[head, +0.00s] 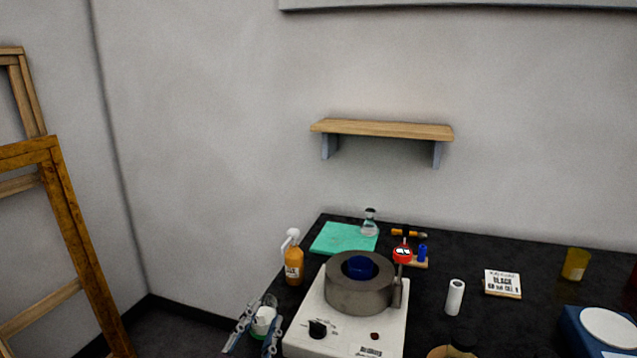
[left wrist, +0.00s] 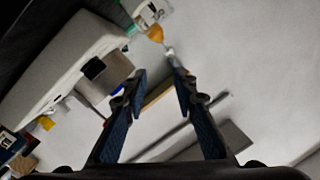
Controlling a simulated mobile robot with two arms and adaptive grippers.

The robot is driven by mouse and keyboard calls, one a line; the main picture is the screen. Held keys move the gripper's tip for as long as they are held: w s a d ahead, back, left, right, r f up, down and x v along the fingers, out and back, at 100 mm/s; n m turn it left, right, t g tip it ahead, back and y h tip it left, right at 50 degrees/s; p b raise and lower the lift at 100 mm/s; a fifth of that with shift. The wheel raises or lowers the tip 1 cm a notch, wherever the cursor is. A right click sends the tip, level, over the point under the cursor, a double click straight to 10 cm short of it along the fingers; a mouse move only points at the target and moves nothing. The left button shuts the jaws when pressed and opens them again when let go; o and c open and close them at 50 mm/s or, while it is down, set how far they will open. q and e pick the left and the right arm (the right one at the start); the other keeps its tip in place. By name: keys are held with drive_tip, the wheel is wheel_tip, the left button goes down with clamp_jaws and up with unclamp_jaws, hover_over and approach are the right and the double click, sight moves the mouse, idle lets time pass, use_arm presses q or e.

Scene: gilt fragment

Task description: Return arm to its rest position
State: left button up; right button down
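My left gripper (head: 253,336) is at the bottom of the head view, at the near left edge of the dark bench, with its fingers spread. In the left wrist view the two fingers (left wrist: 158,78) also stand apart, with nothing between their tips. A white and green container (head: 263,319) shows behind the fingers in the head view; I cannot tell its distance from them. My right gripper is not in view.
A white machine (head: 340,338) with a grey ring (head: 352,295) stands right of the gripper. An orange bottle (head: 294,268) is behind. A green mat (head: 335,238), a white roll (head: 455,297) and a blue device (head: 580,335) are on the bench. Wooden frames (head: 75,225) stand at left.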

use_arm(q)
drive_tip(key=s+a+f+n+g+y, duration=0.1)
drive_tip(key=s+a+f+n+g, duration=0.15)
drive_tip(key=f, duration=0.35)
drive_tip(key=s+a+f+n+g+y, duration=0.1)
drive_tip(key=s+a+f+g, duration=0.15)
drive_tip(key=f, duration=0.35)
drive_tip(key=s+a+f+n+g, duration=0.25)
drive_tip(key=s+f+g, duration=0.4)
drive_tip(key=s, duration=0.65)
drive_tip(key=s+a+f+n+g, duration=0.1)
drive_tip(key=s+a+f+g, duration=0.2)
drive_tip(key=s+f, duration=0.75)
wheel_tip(320, 180, down, 23)
drive_tip(key=s, duration=0.2)
drive_tip(key=s+a+f+g, duration=0.2)
drive_tip(key=s+f, duration=1.5)
drive_tip(key=shift+s+a+y, duration=0.35)
drive_tip(key=shift+s+y, duration=0.05)
